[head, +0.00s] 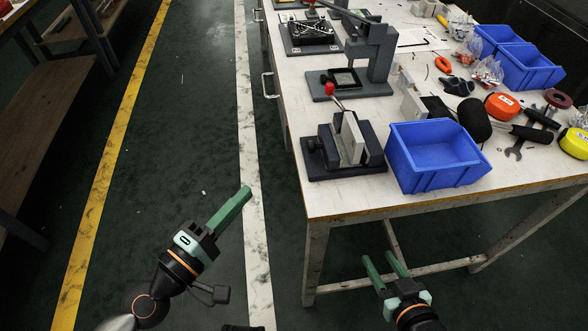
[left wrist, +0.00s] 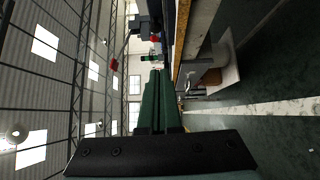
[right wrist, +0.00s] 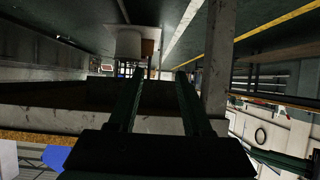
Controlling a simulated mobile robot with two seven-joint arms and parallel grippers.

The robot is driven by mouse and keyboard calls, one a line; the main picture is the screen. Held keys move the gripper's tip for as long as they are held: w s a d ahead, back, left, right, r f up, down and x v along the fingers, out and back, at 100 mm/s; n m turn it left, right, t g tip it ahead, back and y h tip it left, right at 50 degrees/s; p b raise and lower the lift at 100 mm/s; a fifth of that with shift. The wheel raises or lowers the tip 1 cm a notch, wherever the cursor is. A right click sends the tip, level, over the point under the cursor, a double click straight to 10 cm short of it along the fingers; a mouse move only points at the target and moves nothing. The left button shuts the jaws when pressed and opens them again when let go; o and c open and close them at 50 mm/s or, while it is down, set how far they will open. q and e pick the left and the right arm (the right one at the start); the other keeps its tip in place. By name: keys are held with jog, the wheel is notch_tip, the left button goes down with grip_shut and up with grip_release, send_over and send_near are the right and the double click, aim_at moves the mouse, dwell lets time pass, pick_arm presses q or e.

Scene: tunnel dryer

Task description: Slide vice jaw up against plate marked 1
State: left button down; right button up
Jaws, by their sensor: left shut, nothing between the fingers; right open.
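A dark vice (head: 320,158) sits at the near left corner of the workbench. Light grey upright plates (head: 352,139) stand between its dark jaw parts. I cannot read any number on them, and cannot tell whether a jaw touches a plate. My left gripper (head: 246,191) is shut and empty over the floor, left of the bench and apart from the vice. Its shut fingers also show in the left wrist view (left wrist: 157,100). My right gripper (head: 380,256) is open and empty in front of the bench's near edge, lower right of the vice. Its spread fingers show in the right wrist view (right wrist: 156,75).
An empty blue bin (head: 437,180) stands just right of the vice. A grey press (head: 378,52) stands behind it, and a red-knobbed lever (head: 330,89) rises near the vice. Tools and more blue bins (head: 530,66) crowd the right.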

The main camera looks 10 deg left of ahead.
aim_at(318, 149)
pick_arm(q)
jog(key=s+d+p+x, duration=0.1)
jog(key=p+x, duration=0.4)
jog(key=x, duration=0.8)
jog(key=shift+s+d+r, duration=0.2)
jog(key=shift+s+d, duration=0.05)
jog(key=shift+d, duration=0.5)
pick_arm(e)
jog(key=shift+s+a+f+g, duration=0.15)
jog(key=shift+s+f+g, duration=0.3)
jog(key=shift+s, duration=0.2)
jog(key=shift+s+a+f+g, duration=0.2)
jog(key=shift+s+f+g, duration=0.1)
jog(key=shift+s+g, duration=0.35)
jog(key=shift+s+a+f+g, duration=0.15)
jog(key=shift+s+f+g, duration=0.25)
jog(key=shift+s, duration=0.3)
